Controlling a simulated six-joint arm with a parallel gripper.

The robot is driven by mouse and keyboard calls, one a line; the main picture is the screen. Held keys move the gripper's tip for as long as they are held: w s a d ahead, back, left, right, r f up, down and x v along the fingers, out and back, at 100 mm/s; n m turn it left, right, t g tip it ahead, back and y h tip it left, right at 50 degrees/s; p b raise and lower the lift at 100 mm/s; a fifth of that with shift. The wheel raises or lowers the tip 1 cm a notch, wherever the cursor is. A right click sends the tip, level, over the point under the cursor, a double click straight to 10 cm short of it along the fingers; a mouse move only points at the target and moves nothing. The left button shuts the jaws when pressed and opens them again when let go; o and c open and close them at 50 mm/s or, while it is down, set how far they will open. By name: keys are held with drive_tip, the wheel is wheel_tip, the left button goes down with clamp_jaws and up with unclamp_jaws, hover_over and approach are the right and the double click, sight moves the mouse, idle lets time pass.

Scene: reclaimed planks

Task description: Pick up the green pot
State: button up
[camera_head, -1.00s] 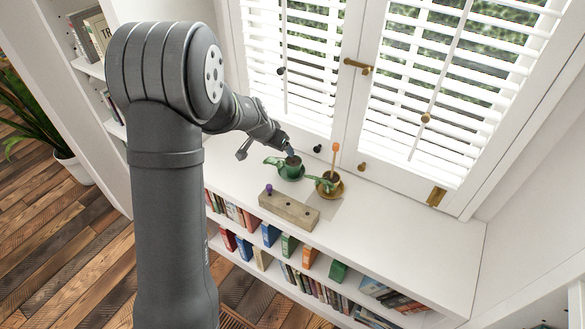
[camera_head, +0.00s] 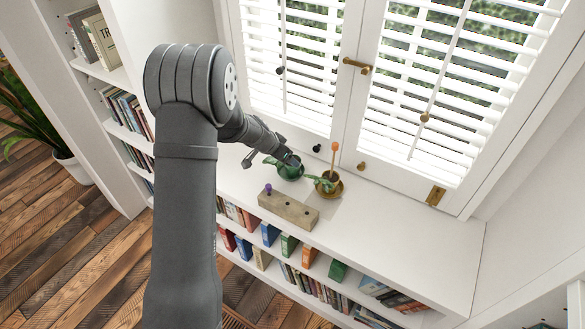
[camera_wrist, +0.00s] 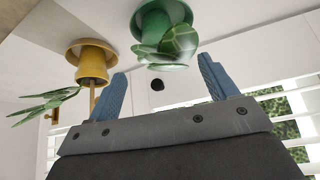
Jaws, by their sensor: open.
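The green pot (camera_head: 291,174) stands on the white shelf top by the window, with green leaves to its left. My gripper (camera_head: 290,159) is just above it in the head view and hides part of it. In the wrist view, which is turned over, the green pot (camera_wrist: 152,22) and its leaves (camera_wrist: 172,43) lie beyond the gap between the blue fingers of my gripper (camera_wrist: 163,66). The fingers are apart, with nothing between them. Whether a finger touches the leaves cannot be told.
A yellow pot (camera_head: 334,191) with leaves and an orange-tipped stick (camera_head: 335,152) stands close to the right of the green pot. A wooden block (camera_head: 288,208) with holes and a purple peg lies in front. The shutters are behind; the shelf top is clear at right.

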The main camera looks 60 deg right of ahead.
sight(295, 157)
drive_tip(key=shift+x, duration=4.05)
drive_tip(key=shift+d+r, duration=0.15)
drive_tip(key=c, duration=1.3)
wheel_tip(295, 157, up, 21)
drive_tip(key=shift+c, duration=0.2)
wheel_tip(295, 157, down, 17)
drive_tip(key=n+t, duration=0.1)
drive_tip(key=n, duration=0.1)
drive_tip(key=n+t, duration=0.1)
drive_tip(key=shift+f+n, duration=0.25)
drive_tip(key=shift+n, duration=0.15)
drive_tip(key=shift+f, duration=1.45)
